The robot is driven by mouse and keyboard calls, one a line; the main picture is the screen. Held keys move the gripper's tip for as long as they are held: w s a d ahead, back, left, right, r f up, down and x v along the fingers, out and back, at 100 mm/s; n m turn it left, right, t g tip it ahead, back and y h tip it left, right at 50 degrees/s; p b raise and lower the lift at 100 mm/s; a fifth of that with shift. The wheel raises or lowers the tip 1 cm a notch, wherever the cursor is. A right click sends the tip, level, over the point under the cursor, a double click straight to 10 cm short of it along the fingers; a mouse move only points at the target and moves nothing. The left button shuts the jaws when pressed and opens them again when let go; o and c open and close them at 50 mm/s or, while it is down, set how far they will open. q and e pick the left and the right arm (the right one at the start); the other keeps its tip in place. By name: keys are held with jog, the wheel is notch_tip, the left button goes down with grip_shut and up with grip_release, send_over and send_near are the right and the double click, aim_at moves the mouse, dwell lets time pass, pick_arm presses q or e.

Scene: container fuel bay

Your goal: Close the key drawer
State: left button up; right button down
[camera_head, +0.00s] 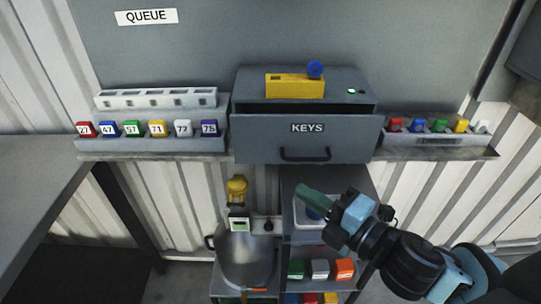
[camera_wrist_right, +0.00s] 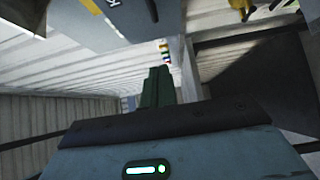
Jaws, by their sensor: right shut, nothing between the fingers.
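The key drawer (camera_head: 262,142) is a grey drawer front with a KEYS label and a dark bar handle (camera_head: 305,155), below the middle of the wall panel. It stands out from its grey cabinet (camera_head: 347,82), with a dark gap along its top, so it is partly open. Part of its labelled front shows at the top of the right wrist view (camera_wrist_right: 132,22). My right gripper (camera_head: 305,192) has green fingers, shut and empty, below the drawer and apart from it. The shut fingers also show in the right wrist view (camera_wrist_right: 157,85). My left gripper is out of view.
A yellow block (camera_head: 290,86) with a blue knob sits on the cabinet. Racks of numbered tags (camera_head: 150,144) and coloured items (camera_head: 436,138) flank the drawer. Below are a metal canister (camera_head: 245,258) and a shelf unit (camera_head: 335,268). A grey table (camera_head: 35,180) stands left.

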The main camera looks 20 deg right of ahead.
aim_at(278, 146)
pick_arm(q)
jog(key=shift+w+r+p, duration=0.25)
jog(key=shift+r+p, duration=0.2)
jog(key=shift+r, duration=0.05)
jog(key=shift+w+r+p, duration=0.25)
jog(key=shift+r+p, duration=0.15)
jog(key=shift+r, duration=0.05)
pick_arm(e)
jog(key=shift+w+d+x, duration=0.25)
jog(key=shift+d+x, duration=0.15)
jog(key=shift+x, duration=1.75)
jog(key=shift+w+d+x, duration=0.2)
jog(key=shift+d+x, duration=0.25)
jog(key=shift+x, duration=1.65)
jog(key=shift+w+d+x, duration=0.25)
jog(key=shift+d+x, duration=0.15)
jog(key=shift+x, duration=1.75)
jog(key=shift+w, duration=0.1)
jog(key=w, duration=0.2)
jog(key=w+d, duration=0.1)
jog(key=shift+w+d, duration=0.1)
jog(key=shift+w, duration=0.25)
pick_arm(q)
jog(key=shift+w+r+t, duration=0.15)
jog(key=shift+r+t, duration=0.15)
pick_arm(e)
jog(key=shift+d+r, duration=0.1)
jog(key=shift+d, duration=0.05)
jog(key=shift+w, duration=0.1)
